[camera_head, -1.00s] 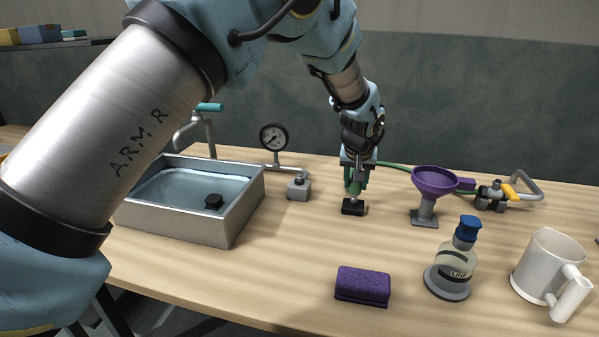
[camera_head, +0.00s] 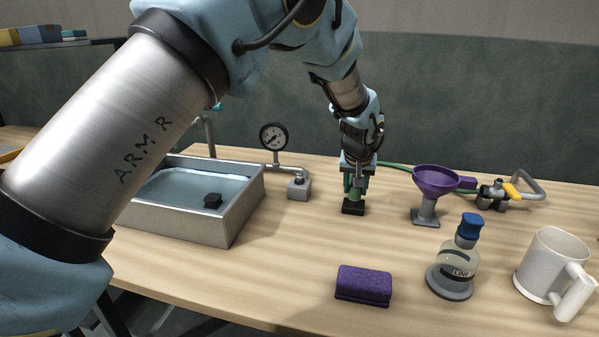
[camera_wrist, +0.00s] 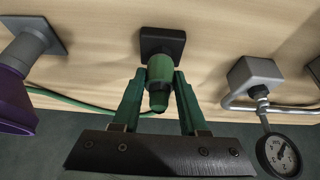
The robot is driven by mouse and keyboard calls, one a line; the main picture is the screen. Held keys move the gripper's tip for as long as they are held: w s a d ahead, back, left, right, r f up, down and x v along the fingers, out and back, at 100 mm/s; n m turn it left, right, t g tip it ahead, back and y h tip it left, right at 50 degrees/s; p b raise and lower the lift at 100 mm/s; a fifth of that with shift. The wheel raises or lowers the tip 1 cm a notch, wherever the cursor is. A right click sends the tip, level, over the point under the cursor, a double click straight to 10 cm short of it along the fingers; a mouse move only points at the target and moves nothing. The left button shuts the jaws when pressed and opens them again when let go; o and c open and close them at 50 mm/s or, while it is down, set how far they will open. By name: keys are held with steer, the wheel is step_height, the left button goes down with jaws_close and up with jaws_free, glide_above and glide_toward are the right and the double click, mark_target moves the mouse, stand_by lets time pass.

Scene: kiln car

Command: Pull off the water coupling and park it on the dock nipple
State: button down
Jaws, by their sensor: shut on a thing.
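The green water coupling (camera_wrist: 160,78) is between the two green fingers of my gripper (camera_wrist: 160,76), which is shut on it. In the head view the coupling (camera_head: 354,195) is upright, directly over the small black dock block (camera_head: 353,208), and appears to reach down to it. The dock block also shows in the wrist view (camera_wrist: 163,42), right at the coupling's far end. The dock nipple itself is hidden by the coupling, so I cannot tell how deeply it is seated. A green hose (camera_head: 394,166) runs off to the right behind the funnel.
A grey block with a pipe and nipple (camera_head: 299,188) and a gauge (camera_head: 273,137) stand left of my gripper, beside the sink (camera_head: 231,217). A purple funnel (camera_head: 436,180) stands close on the right. A sponge (camera_head: 363,285), bottle (camera_head: 455,262) and mug (camera_head: 548,264) are nearer the front.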

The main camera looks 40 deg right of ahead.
steer(key=shift+c, duration=1.8)
jaws_free()
steer(key=shift+r, duration=0.15)
steer(key=p+v, duration=0.3)
steer(key=v, duration=0.4)
steer(key=shift+a+r, duration=0.15)
steer(key=shift+r, duration=0.15)
steer(key=shift+s+r, duration=0.1)
steer(key=b+v, duration=0.2)
steer(key=v, duration=0.8)
steer(key=shift+r, duration=0.25)
steer(key=shift+a, duration=0.2)
